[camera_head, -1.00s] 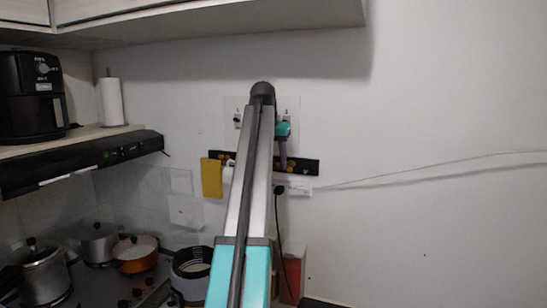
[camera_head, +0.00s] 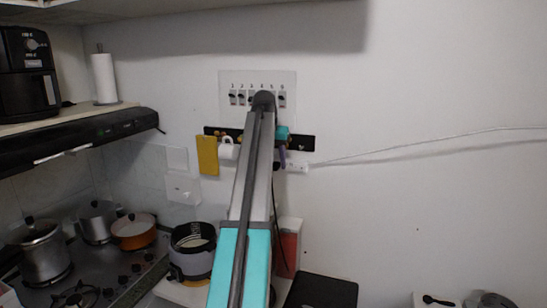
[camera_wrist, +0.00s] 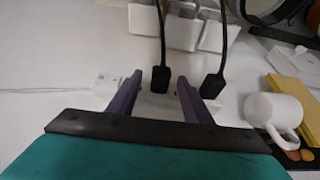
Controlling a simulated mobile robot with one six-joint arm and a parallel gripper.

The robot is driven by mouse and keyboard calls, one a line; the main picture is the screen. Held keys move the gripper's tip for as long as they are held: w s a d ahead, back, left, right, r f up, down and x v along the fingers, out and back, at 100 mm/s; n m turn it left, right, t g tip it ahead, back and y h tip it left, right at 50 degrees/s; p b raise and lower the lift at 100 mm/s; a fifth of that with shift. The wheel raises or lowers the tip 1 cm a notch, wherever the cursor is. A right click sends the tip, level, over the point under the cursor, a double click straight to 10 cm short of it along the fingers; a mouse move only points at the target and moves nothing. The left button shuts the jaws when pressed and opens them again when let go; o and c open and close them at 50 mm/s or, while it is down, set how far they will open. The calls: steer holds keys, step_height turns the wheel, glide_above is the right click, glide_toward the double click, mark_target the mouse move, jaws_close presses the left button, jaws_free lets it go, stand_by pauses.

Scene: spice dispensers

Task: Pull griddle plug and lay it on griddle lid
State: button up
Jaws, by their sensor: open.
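My gripper (camera_wrist: 158,98) has purple fingers, spread apart in the wrist view. A black plug (camera_wrist: 160,79) with a black cord sits between them, with no clear contact visible. A second black plug (camera_wrist: 211,86) with its own cord is just outside the right finger. Both are at a white power strip (camera_wrist: 150,103), partly hidden by the fingers. In the head view my arm hides most of my gripper (camera_head: 283,152), with a purple finger showing by the strip (camera_head: 298,168). A flat black top (camera_head: 322,291) at the lower middle may be the griddle lid; I cannot tell.
A white mug (camera_wrist: 273,113) and a yellow cloth (camera_head: 208,155) hang on a black wall rail (camera_head: 301,142). A switch panel (camera_head: 288,80) is above. A grey-and-black cooker (camera_head: 191,252) and a red-and-white box (camera_head: 287,249) stand below. Pots are on the stove at left.

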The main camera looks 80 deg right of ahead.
jaws_close()
stand_by(0.5)
steer(key=shift+a+f, duration=0.1)
steer(key=shift+a, duration=0.05)
steer(key=shift+w+a, duration=0.1)
steer(key=shift+a, duration=0.15)
steer(key=shift+w+a, duration=0.2)
steer(key=shift+a, duration=0.75)
stand_by(0.8)
steer(key=shift+w+a, duration=0.2)
steer(key=shift+a, duration=0.7)
steer(key=shift+w+a, duration=0.15)
steer(key=shift+a, duration=0.75)
